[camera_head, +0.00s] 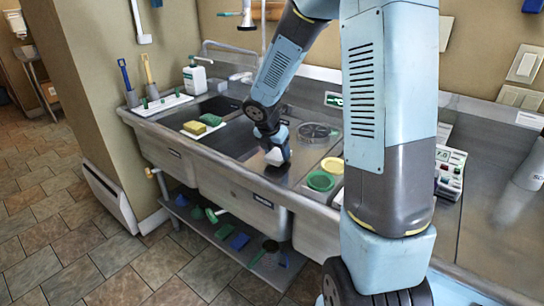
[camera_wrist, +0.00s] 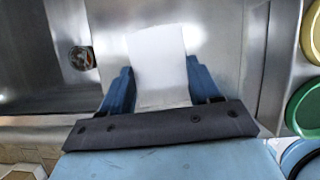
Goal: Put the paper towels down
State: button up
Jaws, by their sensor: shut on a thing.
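A white stack of paper towels (camera_wrist: 158,65) is between the two blue fingers of my gripper (camera_wrist: 160,85) in the wrist view. The gripper is shut on it. In the head view my gripper (camera_head: 277,155) is over the metal sink unit, with the small white paper towels (camera_head: 274,157) at its tip. Bare metal shows behind the towels in the wrist view. I cannot tell whether the towels touch the metal.
A sink basin with a drain (camera_wrist: 82,58) lies left of the towels. Green and yellow round lids (camera_head: 320,181) are to the right, and a round strainer-like item (camera_head: 314,133) is behind. A sponge (camera_head: 194,127) and green scrubber (camera_head: 211,119) sit at the left.

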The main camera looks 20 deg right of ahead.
jog(key=shift+f, duration=0.85)
jog(key=o, duration=1)
